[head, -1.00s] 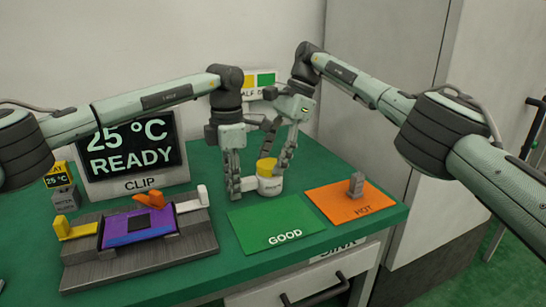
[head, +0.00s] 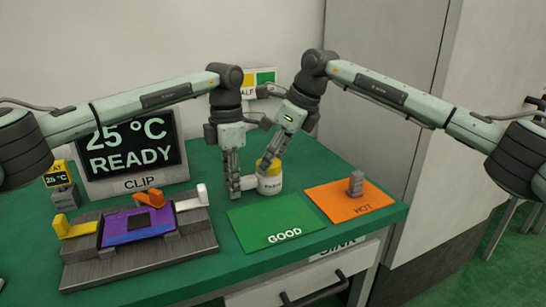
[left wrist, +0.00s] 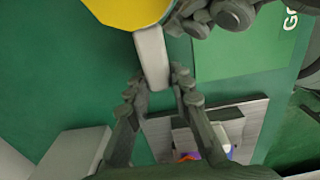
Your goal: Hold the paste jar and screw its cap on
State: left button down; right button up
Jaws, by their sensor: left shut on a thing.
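The white paste jar (head: 270,187) stands upright on the green table, with its yellow cap (head: 268,167) at its top. In the left wrist view the cap (left wrist: 125,8) hides the jar body, and a white handle (left wrist: 152,55) sticks out below it. My left gripper (head: 235,190) is left of the jar. In the left wrist view its fingers (left wrist: 160,90) are shut on the handle's end. My right gripper (head: 270,155) comes down from the upper right onto the cap. Its fingers (left wrist: 215,14) are beside the cap in the left wrist view; their closure is unclear.
A green GOOD mat (head: 275,225) lies in front of the jar. An orange HOT mat (head: 340,208) with a small grey post (head: 356,183) is to the right. A grey lever fixture (head: 140,250) and a display panel (head: 130,150) are to the left.

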jog(key=o, duration=0.4)
jog(key=shift+o, duration=0.2)
jog(key=shift+r, duration=0.1)
jog(key=v, duration=1.2)
pick_arm(q)
jog(key=c, duration=1.3)
grip_release()
